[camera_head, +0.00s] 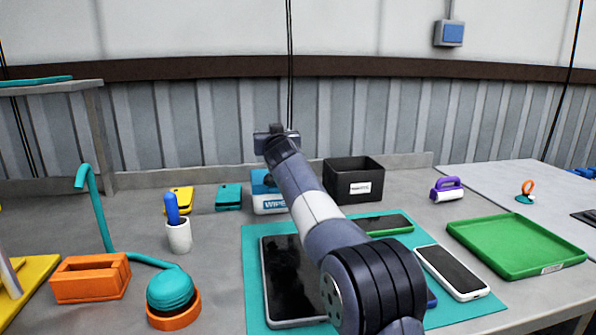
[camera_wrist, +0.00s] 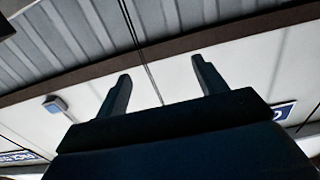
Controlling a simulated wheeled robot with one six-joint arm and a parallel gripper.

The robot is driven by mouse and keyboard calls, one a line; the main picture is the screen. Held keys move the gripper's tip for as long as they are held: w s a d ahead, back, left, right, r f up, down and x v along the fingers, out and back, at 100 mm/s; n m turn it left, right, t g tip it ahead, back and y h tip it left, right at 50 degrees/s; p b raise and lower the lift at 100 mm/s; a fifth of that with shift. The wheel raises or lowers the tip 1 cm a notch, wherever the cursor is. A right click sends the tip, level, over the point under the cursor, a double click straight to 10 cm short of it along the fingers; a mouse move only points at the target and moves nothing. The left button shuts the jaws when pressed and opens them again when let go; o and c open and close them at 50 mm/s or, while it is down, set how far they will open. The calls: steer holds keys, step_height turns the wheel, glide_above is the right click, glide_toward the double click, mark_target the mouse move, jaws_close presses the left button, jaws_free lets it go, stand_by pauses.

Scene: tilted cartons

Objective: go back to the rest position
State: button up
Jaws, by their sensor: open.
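My gripper (camera_wrist: 160,85) shows in the wrist view with its two fingers wide apart and nothing between them. It points up toward the wall. In the head view my arm rises from the lower right over the teal mat (camera_head: 257,262), and its end stands above the back of the bench, clear of the objects. The fingers are hard to make out in that view.
On the mat lie a tablet (camera_head: 285,285), a white phone (camera_head: 450,271) and a green phone (camera_head: 385,224). A green tray (camera_head: 515,245) is at right, a black box (camera_head: 353,180) behind.

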steer(key=w+p, duration=0.1)
steer(key=p, duration=0.1)
steer(key=w+p, duration=0.1)
steer(key=p, duration=0.2)
steer(key=shift+a+r+g+p, duration=0.15)
steer(key=shift+r+g+p, duration=0.15)
steer(key=shift+p, duration=0.05)
steer(key=shift+f, duration=0.15)
